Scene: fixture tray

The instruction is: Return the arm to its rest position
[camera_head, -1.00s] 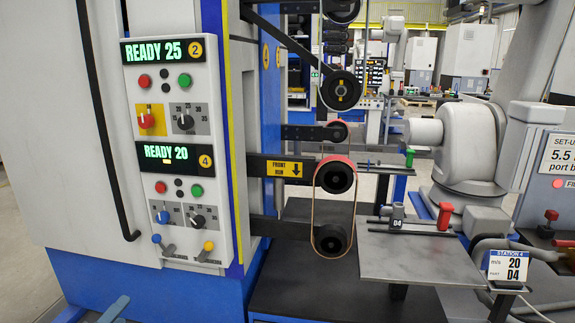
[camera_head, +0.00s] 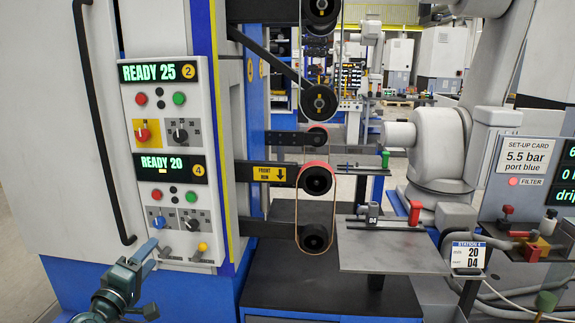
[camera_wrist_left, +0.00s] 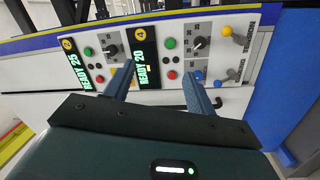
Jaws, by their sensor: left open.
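My left gripper (camera_head: 150,278) is at the lower left of the head view, in front of the lower part of the control panel (camera_head: 205,110). Its jaws are open with nothing between them. In the left wrist view the two blue-grey fingers (camera_wrist_left: 156,78) stand apart, with the sideways panel (camera_wrist_left: 215,22) behind them. The panel shows READY 25 and READY 20 displays, red and green buttons, dark knobs, and blue and yellow toggles at its bottom edge. I cannot tell from the wrist view how near the fingers are to it. My right gripper is not in view.
Right of the panel are the belt loop (camera_head: 315,205) on its wheels and a grey plate (camera_head: 395,256) with a red-handled clamp (camera_head: 415,213). A set-up card (camera_head: 529,156) and a station card (camera_head: 467,255) stand at the right. A black handle bar (camera_head: 92,120) runs down the cabinet at left.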

